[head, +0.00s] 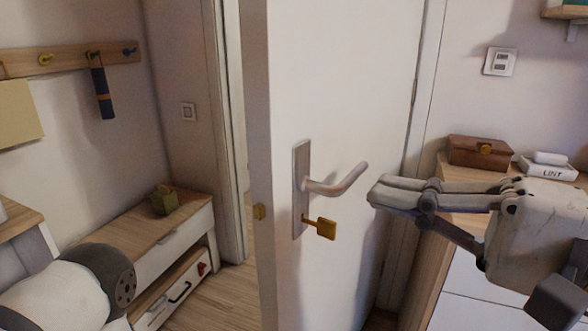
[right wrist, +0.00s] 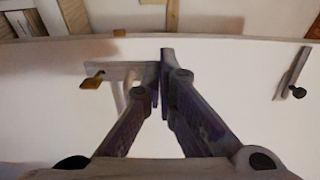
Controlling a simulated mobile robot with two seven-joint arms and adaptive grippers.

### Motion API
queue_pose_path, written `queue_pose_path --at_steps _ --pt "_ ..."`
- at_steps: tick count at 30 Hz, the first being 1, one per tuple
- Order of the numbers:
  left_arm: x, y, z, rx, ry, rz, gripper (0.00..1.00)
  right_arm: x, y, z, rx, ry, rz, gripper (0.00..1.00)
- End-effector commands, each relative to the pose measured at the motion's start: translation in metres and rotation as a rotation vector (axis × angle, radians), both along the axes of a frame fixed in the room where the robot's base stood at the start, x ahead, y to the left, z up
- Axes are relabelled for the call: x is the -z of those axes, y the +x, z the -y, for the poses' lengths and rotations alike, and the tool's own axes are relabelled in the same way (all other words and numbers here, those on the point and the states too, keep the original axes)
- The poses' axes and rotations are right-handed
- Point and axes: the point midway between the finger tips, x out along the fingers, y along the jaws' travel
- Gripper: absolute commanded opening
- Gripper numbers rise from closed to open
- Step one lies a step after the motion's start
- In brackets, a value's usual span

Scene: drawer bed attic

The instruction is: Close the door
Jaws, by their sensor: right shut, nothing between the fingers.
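The white door (head: 340,90) stands ajar, its free edge with a brass latch (head: 259,212) facing left and a gap to the frame. It carries a grey lever handle (head: 340,183) with a brass key (head: 321,228) below it. My right gripper (head: 376,192) is shut and empty, its tips just right of the lever's end in the head view; touching or apart I cannot tell. In the right wrist view, its fingertips (right wrist: 164,58) are closed beside the handle plate and key (right wrist: 92,83). My left gripper is out of view; only part of my left arm shows at lower left.
A low bench (head: 150,235) with a green box (head: 165,199) stands left of the doorway. At right, a wooden-topped cabinet (head: 440,215) holds a brown box (head: 482,151) close behind my right gripper. Wooden floor shows through the doorway gap.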

Motion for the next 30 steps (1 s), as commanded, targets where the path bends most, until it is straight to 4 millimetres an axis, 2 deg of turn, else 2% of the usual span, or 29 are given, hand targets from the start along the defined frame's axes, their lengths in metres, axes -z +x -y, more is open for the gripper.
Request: queue_pose_path --at_steps 2,9,16,21,30 --pt "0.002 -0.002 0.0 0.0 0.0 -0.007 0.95 0.002 0.006 -0.003 0.012 -0.014 0.004 0.0" --pt "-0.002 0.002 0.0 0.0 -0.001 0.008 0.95 0.003 0.031 -0.051 0.007 -0.015 0.001 0.0" --pt "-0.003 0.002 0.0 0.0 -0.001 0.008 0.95 0.003 0.053 -0.088 0.009 -0.011 0.001 0.0" --pt "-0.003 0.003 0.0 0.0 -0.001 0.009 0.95 0.002 0.061 -0.1 0.011 -0.008 0.001 0.0" --pt "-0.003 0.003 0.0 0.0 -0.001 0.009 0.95 0.002 0.062 -0.102 0.011 -0.007 0.0 0.0"
